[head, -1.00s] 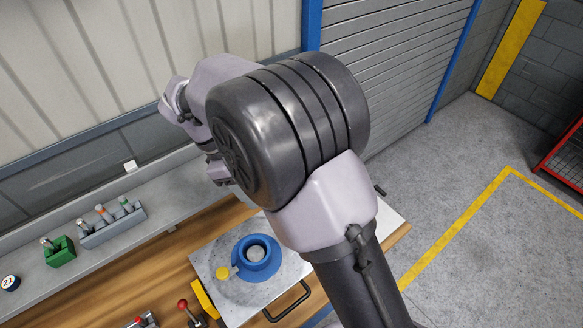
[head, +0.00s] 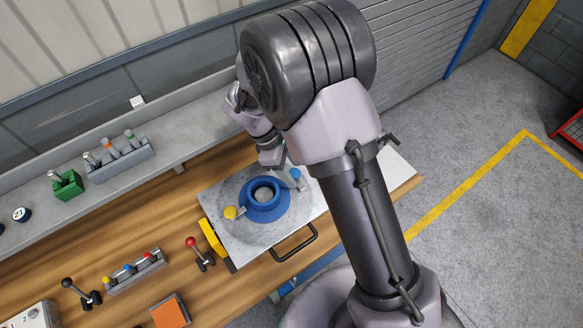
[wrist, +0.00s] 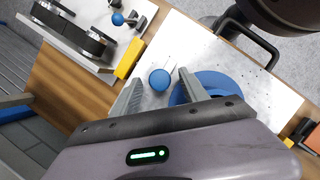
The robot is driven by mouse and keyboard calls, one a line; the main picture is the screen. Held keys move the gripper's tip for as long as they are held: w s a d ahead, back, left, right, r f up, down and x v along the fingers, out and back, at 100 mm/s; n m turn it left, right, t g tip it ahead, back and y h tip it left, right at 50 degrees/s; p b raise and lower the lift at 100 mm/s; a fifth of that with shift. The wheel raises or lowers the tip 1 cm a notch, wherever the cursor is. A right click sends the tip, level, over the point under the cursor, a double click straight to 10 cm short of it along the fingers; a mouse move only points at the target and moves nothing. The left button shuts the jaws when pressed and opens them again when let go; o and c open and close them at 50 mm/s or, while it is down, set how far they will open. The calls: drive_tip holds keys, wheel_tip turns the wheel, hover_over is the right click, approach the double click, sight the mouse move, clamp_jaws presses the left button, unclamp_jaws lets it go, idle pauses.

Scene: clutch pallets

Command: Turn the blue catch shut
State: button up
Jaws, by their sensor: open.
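The blue catch (head: 295,174) has a round blue knob and sits on the right side of a blue ring fixture (head: 282,211) on a pale plate (head: 236,244). In the wrist view the blue knob (wrist: 159,79) shows between my gripper's two fingers (wrist: 160,76), slightly beyond the tips. The gripper is open and empty, and I see no clear contact. In the head view my gripper (head: 271,157) is just above and left of the knob. The ring fixture in the wrist view (wrist: 215,82) is partly hidden by the right finger. A yellow catch (head: 230,212) sits on the ring's left.
A black handle (head: 296,245) is on the plate's near edge. A yellow block (head: 212,238) and a red-knobbed lever (head: 198,252) stand left of the plate. A strip with small coloured knobs (head: 134,272) lies further left. A grey shelf (head: 105,200) runs behind.

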drive_tip(key=shift+c, duration=0.2)
clamp_jaws()
drive_tip(key=m, duration=0.1)
drive_tip(key=m+g, duration=0.1)
drive_tip(key=m, duration=0.1)
drive_tip(key=m+p, duration=0.1)
drive_tip(key=shift+w+m+g+y, duration=0.25)
drive_tip(key=shift+m+g+y, duration=0.15)
drive_tip(key=m, duration=0.2)
drive_tip(key=m+g+y, duration=0.1)
drive_tip(key=m, duration=0.1)
drive_tip(key=shift+w+d+m, duration=0.15)
drive_tip(key=shift+m, duration=0.15)
drive_tip(key=m+y, duration=0.1)
drive_tip(key=m, duration=0.1)
drive_tip(key=m+y+b, duration=0.1)
drive_tip(key=m, duration=0.1)
drive_tip(key=shift+d+g, duration=0.2)
drive_tip(key=shift+g, duration=0.2)
drive_tip(key=shift+d+m+y+b, duration=0.15)
drive_tip(key=shift+m+y+b, duration=0.6)
drive_tip(key=shift+m, duration=1.45)
